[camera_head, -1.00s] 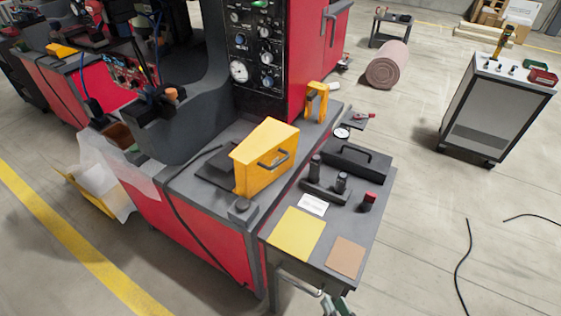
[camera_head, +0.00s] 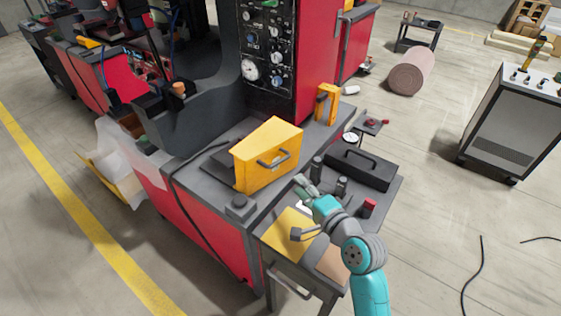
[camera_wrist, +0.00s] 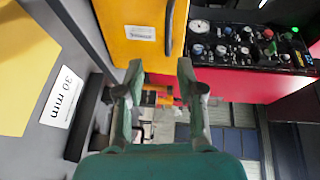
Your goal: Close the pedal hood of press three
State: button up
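The yellow hood (camera_head: 265,150) stands on the grey ledge (camera_head: 262,203) of the red press, with its grey handle (camera_head: 274,160) facing the small side table. A dark flat plate (camera_head: 217,165) shows at its left; its hinge and inside are hidden. No press number is legible. My gripper (camera_head: 303,187) is just right of and below the hood, over the side table, apart from the handle. In the wrist view the fingers (camera_wrist: 160,75) are spread and empty, with the yellow hood (camera_wrist: 140,18) and handle (camera_wrist: 170,25) beyond the tips.
The side table holds a yellow sheet (camera_head: 288,232), a black case with a handle (camera_head: 360,168), dark posts and a red-topped piece (camera_head: 368,207). A yellow bracket (camera_head: 326,104) stands behind the hood.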

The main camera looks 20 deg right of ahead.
aim_at(279, 161)
jog(key=x, duration=0.7)
jog(key=r+x, duration=0.1)
jog(key=x, duration=0.3)
jog(key=shift+w, duration=0.4)
grip_shut()
jog(key=shift+r, duration=0.1)
